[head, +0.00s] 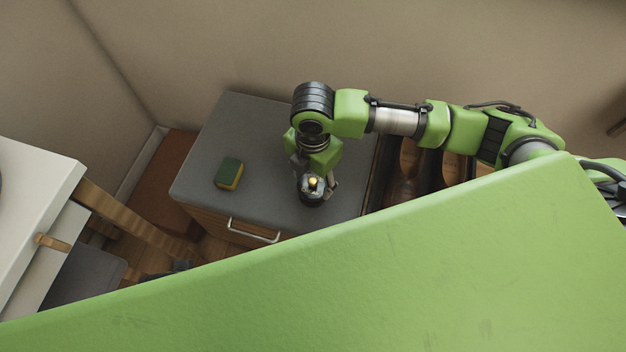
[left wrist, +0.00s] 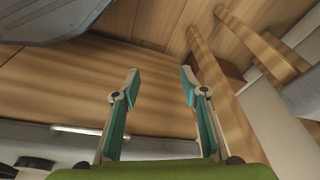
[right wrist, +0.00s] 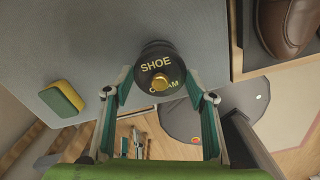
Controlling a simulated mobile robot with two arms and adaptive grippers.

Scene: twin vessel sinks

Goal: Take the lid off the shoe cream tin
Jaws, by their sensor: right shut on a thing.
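The shoe cream tin (head: 312,201) is on the grey cabinet top near its front edge, partly hidden by my right gripper. Its round black lid (right wrist: 161,94) has gold lettering, "SHOE CREAM", and a small brass knob on top. My right gripper (right wrist: 159,82) is shut on the lid, with a finger on each side of it. The right gripper also shows in the head view (head: 316,186), pointing down at the tin. I cannot tell whether there is a gap between lid and tin. My left gripper (left wrist: 157,78) is open and empty above wooden surfaces.
A green and yellow sponge (head: 229,173) lies on the grey cabinet top (head: 250,120), left of the tin. Brown shoes (head: 411,160) stand in a compartment to the right. A white cabinet (head: 35,190) is at the far left. The cabinet top behind the sponge is clear.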

